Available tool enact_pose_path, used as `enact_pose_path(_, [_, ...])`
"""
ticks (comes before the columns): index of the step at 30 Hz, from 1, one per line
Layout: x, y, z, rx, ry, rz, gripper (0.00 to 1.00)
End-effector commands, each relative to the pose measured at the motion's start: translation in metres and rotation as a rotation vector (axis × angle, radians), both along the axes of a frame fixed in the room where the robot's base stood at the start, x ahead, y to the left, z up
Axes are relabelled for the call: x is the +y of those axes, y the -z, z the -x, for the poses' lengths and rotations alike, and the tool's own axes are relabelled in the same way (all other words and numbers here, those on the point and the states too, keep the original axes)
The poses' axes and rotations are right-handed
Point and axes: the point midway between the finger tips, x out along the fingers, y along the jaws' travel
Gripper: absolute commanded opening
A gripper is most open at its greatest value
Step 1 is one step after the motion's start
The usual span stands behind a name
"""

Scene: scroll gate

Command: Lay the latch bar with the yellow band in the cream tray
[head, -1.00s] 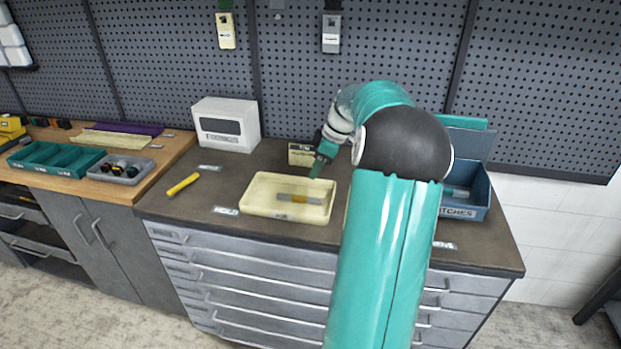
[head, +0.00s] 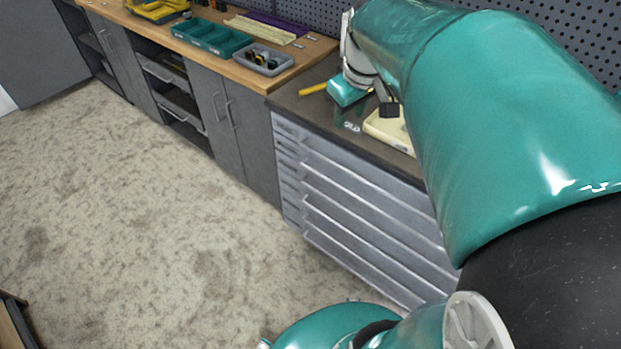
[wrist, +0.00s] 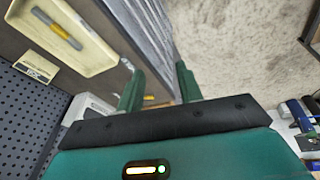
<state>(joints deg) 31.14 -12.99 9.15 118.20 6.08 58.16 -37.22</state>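The cream tray (wrist: 96,62) lies on the dark bench top at the upper left of the wrist view. The latch bar with the yellow band (wrist: 58,30) lies inside it, grey with a yellow middle. My gripper (wrist: 157,68) is open, its two green fingers apart with nothing between them. The fingers are to the side of the tray, clear of it and the bar. In the head view only part of the tray (head: 391,129) shows. My arm hides the rest of it and the bar.
A yellow marker-like object (head: 313,88) lies on the dark bench. A teal divided tray (head: 212,38) and a grey bin (head: 264,59) stand on the wooden bench to the left. The drawer cabinet (head: 345,195) is below, with open floor (head: 150,230) in front.

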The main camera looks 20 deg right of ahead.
Motion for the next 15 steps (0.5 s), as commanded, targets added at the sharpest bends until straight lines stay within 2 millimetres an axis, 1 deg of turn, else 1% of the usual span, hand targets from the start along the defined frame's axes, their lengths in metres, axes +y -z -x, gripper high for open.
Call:
enact_pose_path(1, [0.025, -0.003, 0.013, -0.024, 0.011, 0.006, 0.36])
enact_pose_path(3, [0.051, -0.003, 0.031, -0.056, 0.046, 0.000, 0.36])
enact_pose_path(6, [0.083, 0.000, 0.059, -0.106, 0.091, -0.023, 0.36])
enact_pose_path(10, [0.114, 0.010, 0.093, -0.165, 0.143, -0.075, 0.36])
enact_pose_path(12, [0.124, 0.016, 0.106, -0.186, 0.162, -0.102, 0.36])
enact_pose_path(15, [0.132, 0.021, 0.116, -0.204, 0.183, -0.131, 0.36])
